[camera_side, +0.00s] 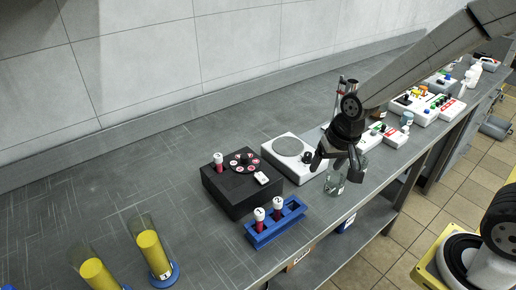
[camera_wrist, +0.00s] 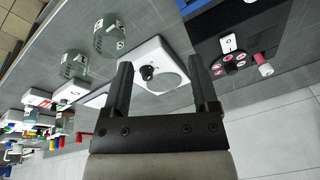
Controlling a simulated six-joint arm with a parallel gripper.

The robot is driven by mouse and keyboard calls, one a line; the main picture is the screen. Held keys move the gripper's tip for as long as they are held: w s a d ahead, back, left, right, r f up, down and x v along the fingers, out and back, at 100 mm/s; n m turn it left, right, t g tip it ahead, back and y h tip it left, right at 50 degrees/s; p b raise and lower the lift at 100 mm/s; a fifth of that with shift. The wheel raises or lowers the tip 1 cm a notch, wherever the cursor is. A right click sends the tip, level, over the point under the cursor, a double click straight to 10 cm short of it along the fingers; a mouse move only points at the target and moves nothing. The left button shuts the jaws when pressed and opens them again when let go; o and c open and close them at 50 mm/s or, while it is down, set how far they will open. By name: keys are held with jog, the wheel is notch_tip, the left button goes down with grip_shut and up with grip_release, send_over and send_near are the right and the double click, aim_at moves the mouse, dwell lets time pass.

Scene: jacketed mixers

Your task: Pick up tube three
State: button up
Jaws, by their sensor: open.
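Three white-capped tubes with red contents show in the side view. One tube (camera_side: 218,162) stands in the black block (camera_side: 238,198); two others, a left tube (camera_side: 259,219) and a right tube (camera_side: 278,207), stand upright in the blue rack (camera_side: 262,238). Their numbers are too small for me to read, so I cannot tell which is tube three. My gripper (camera_side: 336,166) is open and empty above the bench, right of the block and rack. In the wrist view its fingers (camera_wrist: 162,68) are spread, and the tube in the block (camera_wrist: 264,69) is to their right.
A white device with a round grey plate (camera_side: 289,146) stands just left of my gripper. A glass beaker (camera_side: 335,184) is below it. Yellow-filled cylinders (camera_side: 153,253) stand at the front left. Several white devices (camera_side: 427,103) line the bench to the right.

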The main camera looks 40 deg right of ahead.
jog(key=w+a+m+y, duration=0.1)
jog(key=w+a+m, duration=0.4)
jog(key=w+m, duration=0.65)
jog(key=m+y, duration=0.2)
jog(key=m, duration=0.7)
send_near(220, 161)
jog(key=shift+w+a+f, duration=0.1)
jog(key=shift+w+f, duration=0.2)
jog(key=shift+f, duration=0.35)
jog(key=shift+w+a+f, duration=0.1)
jog(key=shift+w+f, duration=0.2)
jog(key=shift+f, duration=0.4)
jog(key=shift+f, duration=0.1)
jog(key=shift+x, duration=1.2)
jog(key=shift+x, duration=2.55)
jog(key=shift+w+d, duration=0.1)
jog(key=shift+w, duration=0.05)
grip_shut()
